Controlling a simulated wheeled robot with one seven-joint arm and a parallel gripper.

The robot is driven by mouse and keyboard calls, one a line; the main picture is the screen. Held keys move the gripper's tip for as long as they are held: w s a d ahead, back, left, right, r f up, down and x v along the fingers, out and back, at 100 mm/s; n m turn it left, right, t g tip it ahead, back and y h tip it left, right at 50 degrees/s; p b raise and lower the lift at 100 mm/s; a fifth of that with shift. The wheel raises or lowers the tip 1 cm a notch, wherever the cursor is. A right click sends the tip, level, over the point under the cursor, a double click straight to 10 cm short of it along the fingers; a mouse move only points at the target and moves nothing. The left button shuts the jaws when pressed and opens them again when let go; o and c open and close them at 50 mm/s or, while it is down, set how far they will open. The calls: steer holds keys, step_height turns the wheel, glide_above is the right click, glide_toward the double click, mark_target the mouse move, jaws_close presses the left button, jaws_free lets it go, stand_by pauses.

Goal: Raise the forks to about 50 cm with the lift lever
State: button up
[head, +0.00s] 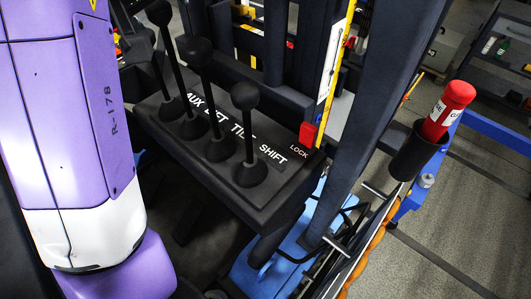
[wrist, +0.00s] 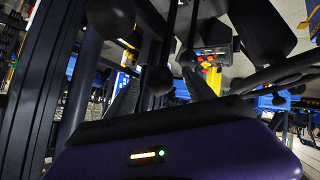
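A black lever console (head: 225,190) has labels AUX, LIFT, TILT, SHIFT and LOCK. Ball-knobbed levers rise from rubber boots in a row. The SHIFT lever knob (head: 244,95) is nearest, with the TILT lever knob (head: 195,48) behind it. The forks are not identifiable. In the wrist view my gripper (wrist: 160,95) has two dark fingers apart, with a black round knob (wrist: 158,79) seen between them; contact and which lever it is cannot be told. My gripper is outside the head view.
A red block (head: 308,133) sits by the LOCK label, at the foot of a yellow scale strip (head: 338,70) on the mast. Dark mast posts (head: 365,120) stand right of the console. A red cylinder (head: 448,108) stands in a black holder. Floor is open at right.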

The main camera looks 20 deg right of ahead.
steer(key=d+v, duration=0.1)
steer(key=v, duration=0.9)
steer(key=shift+a, duration=0.5)
